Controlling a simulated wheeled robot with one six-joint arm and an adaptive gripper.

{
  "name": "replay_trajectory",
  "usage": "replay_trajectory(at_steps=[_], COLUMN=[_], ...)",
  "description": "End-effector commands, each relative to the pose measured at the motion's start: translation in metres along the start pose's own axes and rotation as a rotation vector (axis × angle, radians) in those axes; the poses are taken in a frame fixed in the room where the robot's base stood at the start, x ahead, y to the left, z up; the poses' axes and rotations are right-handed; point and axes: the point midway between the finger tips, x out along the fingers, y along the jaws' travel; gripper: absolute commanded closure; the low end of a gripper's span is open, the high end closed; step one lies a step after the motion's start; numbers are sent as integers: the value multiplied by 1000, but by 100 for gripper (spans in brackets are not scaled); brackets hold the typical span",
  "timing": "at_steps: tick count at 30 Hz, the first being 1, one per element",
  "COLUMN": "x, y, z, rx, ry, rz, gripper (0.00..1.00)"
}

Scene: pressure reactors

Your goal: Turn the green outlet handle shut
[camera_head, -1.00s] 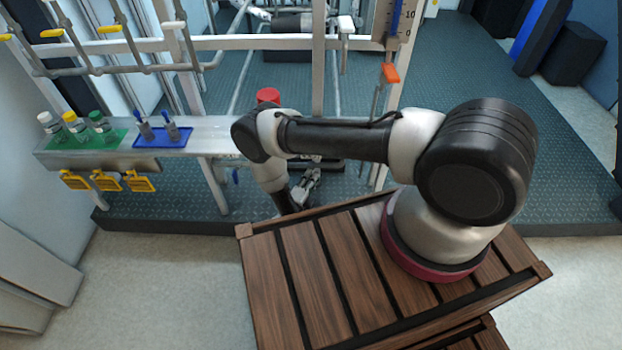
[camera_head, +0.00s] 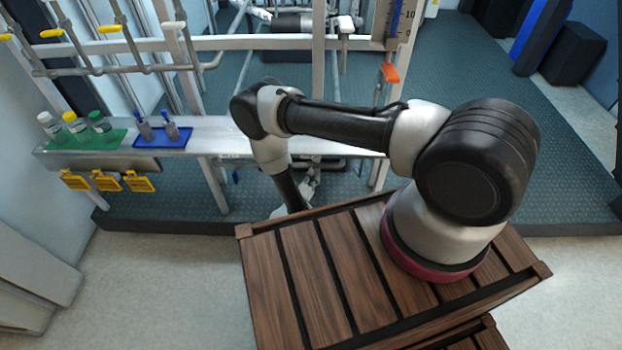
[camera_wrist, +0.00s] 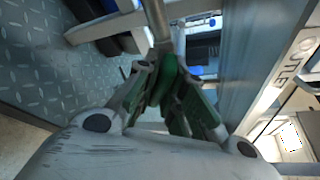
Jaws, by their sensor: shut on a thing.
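The green outlet handle (camera_wrist: 168,74) is in the middle of the wrist view, at the end of a grey metal pipe. My gripper (camera_wrist: 164,84) is shut on it, with one finger on each side. The fingers hide part of the handle, and its exact angle is hard to tell. A label ending in "OUTLET" lettering (camera_wrist: 298,62) is on the pale panel to the right. In the head view my gripper is low behind the wooden base top and mostly hidden by my arm; the handle cannot be made out there.
A metal shelf (camera_head: 110,160) at left carries a green tray (camera_head: 62,141) with capped bottles and a blue tray (camera_head: 180,139). Yellow tags (camera_head: 106,181) hang below it. An orange handle (camera_head: 389,73) is on the frame at right. Pipes and frame posts surround my arm.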

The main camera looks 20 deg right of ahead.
Motion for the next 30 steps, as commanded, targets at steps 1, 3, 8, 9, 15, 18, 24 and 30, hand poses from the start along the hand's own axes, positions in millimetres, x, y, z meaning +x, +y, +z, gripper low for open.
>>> replay_trajectory(at_steps=[1, 3, 8, 9, 15, 18, 24, 30], x=[0, 0, 0, 0, 0, 0, 0, 0], y=[-1, -1, -1, -1, -1, -1, 0, 0], z=[0, 0, 0, 0, -1, -1, 0, -1], rx=[38, 99, 240, 275, 450, 537, 696, 821], ry=[2, 1, 1, 1, 2, 1, 1, 1], rz=[16, 42, 100, 114, 187, 222, 288, 340], gripper=[100, 100, 100, 100, 100, 100, 100, 100])
